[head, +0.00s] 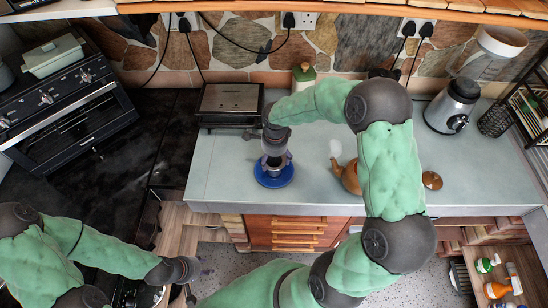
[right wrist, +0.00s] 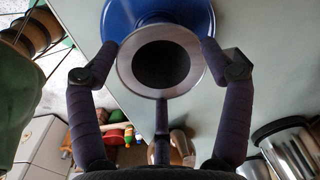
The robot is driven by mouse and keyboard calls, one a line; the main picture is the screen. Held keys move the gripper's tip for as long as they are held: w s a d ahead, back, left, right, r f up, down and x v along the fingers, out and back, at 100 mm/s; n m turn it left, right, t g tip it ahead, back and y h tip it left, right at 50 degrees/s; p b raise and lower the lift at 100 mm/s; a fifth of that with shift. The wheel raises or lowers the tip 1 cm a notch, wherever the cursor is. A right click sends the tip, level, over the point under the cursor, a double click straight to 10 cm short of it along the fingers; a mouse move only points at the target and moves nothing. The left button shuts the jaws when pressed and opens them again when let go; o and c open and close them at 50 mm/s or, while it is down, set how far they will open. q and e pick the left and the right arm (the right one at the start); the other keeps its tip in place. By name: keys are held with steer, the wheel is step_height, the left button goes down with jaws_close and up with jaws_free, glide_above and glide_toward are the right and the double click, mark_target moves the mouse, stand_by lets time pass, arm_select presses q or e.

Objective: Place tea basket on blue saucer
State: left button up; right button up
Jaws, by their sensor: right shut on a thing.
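The blue saucer (head: 272,184) lies on the counter in the head view. The metal tea basket (head: 276,173) is over it, held by my right gripper (head: 276,160). In the right wrist view the fingers (right wrist: 160,50) press on both sides of the round, dark-centred tea basket (right wrist: 124,68), with the blue saucer (right wrist: 195,14) behind and partly hidden. I cannot tell whether the basket touches the saucer. My left gripper (head: 188,272) is low at the left, away from the saucer; its fingers are too unclear to judge.
A brown teapot (head: 347,178) stands right of the saucer, partly hidden by my right arm. A round brown lid (head: 432,180) lies further right. A grill (head: 229,103) stands behind left, a blender (head: 452,105) at the right. Counter left of the saucer is clear.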

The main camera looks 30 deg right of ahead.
steer(key=shift+f, duration=0.1)
steer(key=o, duration=1)
steer(key=shift+c, duration=0.2)
step_height(320, 180, up, 12)
steer(key=shift+s+p, duration=0.35)
